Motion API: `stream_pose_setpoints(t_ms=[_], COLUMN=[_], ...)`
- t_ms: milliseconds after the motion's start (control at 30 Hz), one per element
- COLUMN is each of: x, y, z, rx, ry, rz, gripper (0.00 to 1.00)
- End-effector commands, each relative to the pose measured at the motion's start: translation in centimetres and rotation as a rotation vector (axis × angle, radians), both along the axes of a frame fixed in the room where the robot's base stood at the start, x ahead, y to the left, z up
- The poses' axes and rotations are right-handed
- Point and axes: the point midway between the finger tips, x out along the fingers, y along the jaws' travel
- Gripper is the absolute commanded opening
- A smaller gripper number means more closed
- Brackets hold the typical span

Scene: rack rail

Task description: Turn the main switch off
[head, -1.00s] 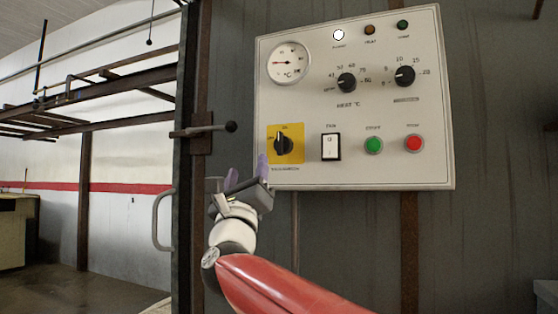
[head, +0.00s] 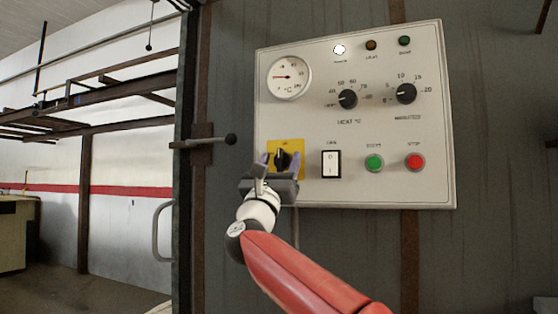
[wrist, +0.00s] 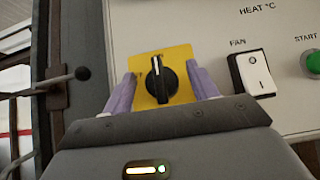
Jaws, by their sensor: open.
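The main switch is a black rotary knob (head: 283,158) on a yellow plate (head: 299,147) at the lower left of the grey control panel (head: 340,105). In the wrist view the knob (wrist: 158,80) stands with its white pointer mark near the top, roughly upright. My gripper (head: 281,162) is in front of the plate with its purple fingers apart. In the wrist view the fingers (wrist: 163,90) lie on either side of the knob, with a gap to it on both sides. Whether the fingertips reach the panel face is unclear. The gripper body hides the plate's lower part.
Right of the knob are a white fan rocker switch (head: 331,164), a green start button (head: 374,163) and a red stop button (head: 414,161). Two black heat and minute dials and a round gauge (head: 289,77) sit above. A door lever (head: 205,142) sticks out left of the panel.

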Motion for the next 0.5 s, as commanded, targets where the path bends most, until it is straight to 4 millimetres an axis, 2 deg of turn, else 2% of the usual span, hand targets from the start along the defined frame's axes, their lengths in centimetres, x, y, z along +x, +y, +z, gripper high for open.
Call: stream_pose_setpoints(t_ms=[100,400,433,500], x=[-0.01,-0.02,-0.03,-0.03], y=[0.03,0.04,0.04,0.04], z=[-0.05,-0.05,-0.06,-0.06], rx=[-0.001,-0.001,-0.001,-0.002], ry=[0.0,0.0,0.0,0.001], rz=[0.0,0.0,0.0,-0.001], gripper=[0.57,0.18,0.15,0.15])
